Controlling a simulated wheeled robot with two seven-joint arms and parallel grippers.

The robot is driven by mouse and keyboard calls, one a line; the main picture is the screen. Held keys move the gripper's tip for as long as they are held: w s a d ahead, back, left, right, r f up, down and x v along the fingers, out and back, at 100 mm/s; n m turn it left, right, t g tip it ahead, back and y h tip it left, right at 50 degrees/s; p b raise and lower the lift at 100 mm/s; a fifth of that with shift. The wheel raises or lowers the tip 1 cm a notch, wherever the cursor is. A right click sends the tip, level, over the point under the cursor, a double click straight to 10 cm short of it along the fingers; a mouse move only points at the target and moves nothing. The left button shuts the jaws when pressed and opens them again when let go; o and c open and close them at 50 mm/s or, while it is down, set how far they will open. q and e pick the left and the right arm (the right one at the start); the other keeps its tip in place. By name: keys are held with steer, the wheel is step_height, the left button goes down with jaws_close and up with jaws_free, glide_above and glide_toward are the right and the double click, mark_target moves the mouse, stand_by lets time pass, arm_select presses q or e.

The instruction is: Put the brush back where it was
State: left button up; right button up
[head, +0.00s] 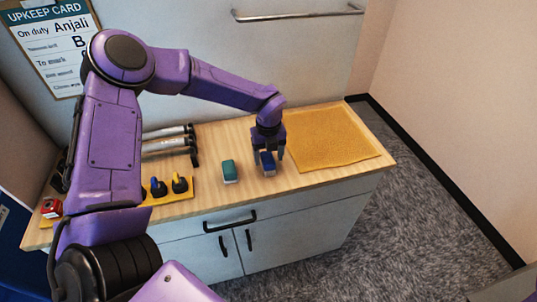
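No object is plainly recognisable as a brush at this size. My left gripper (269,156) points down over the wooden counter (215,200). Its two fingers stand either side of a small blue block-like item (268,164) with a pale patch on it. I cannot tell whether the fingers touch it, or whether it rests on the counter. A teal block-like item (229,171) lies just left of it, apart from the gripper. My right gripper is not in view.
An orange-yellow mat (335,140) covers the counter's right part. Grey rollers (165,145) lie behind a yellow holder (165,196) with dark-knobbed pieces. A red item (52,208) sits at the left end. An upkeep card (55,45) hangs on the wall.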

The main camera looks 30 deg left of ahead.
mark_target(268, 156)
arm_select(q)
steer(key=shift+r, duration=0.5)
step_height(268, 156, up, 12)
steer(key=b, duration=0.2)
steer(key=shift+f, duration=0.25)
